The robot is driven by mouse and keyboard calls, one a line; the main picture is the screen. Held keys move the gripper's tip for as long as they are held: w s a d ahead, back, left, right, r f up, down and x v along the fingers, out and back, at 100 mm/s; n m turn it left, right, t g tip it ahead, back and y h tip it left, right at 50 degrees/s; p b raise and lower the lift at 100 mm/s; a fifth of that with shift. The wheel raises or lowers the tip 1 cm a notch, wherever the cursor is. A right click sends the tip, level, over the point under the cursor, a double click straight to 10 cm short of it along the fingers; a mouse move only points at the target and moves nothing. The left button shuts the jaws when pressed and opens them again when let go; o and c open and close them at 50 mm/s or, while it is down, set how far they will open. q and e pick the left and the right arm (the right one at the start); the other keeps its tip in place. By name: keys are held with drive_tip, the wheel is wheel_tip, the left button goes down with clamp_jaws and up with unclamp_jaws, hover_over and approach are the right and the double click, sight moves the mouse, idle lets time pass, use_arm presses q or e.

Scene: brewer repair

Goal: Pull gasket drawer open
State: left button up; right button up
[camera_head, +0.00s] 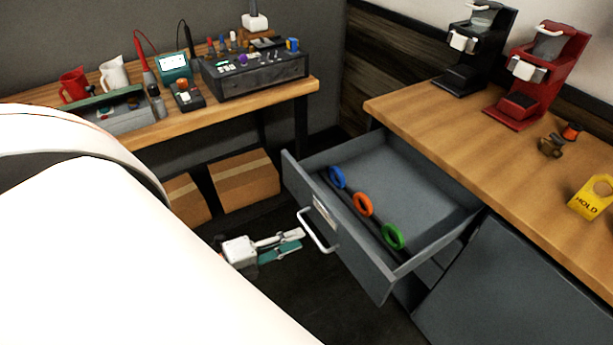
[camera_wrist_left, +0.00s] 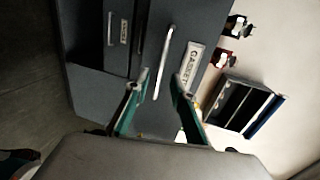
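The gasket drawer (camera_head: 352,235) is pulled well out of the grey cabinet under the right counter. Blue (camera_head: 337,177), orange (camera_head: 363,204) and green (camera_head: 392,236) ring gaskets sit in a row in it. Its pale bar handle (camera_head: 315,232) is on the front face beside a label; the left wrist view shows the handle (camera_wrist_left: 163,62) and the "GASKET" label (camera_wrist_left: 190,64). My left gripper (camera_head: 300,238) is open in front of the drawer, its teal fingers (camera_wrist_left: 157,90) apart on either side of the handle's line. It does not grip the handle. My right gripper is not in view.
A wooden counter (camera_head: 450,125) above holds black (camera_head: 477,45) and red (camera_head: 538,75) brewers and a yellow HOLD tag (camera_head: 592,197). A workbench (camera_head: 225,112) with tools stands at the back left, with cardboard boxes (camera_head: 245,180) below. Dark floor lies before the drawer.

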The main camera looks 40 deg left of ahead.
use_arm(q)
drive_tip(key=v, duration=0.5)
drive_tip(key=shift+s+a+r, duration=0.1)
drive_tip(key=shift+s+a, duration=0.05)
drive_tip(key=shift+s, duration=0.2)
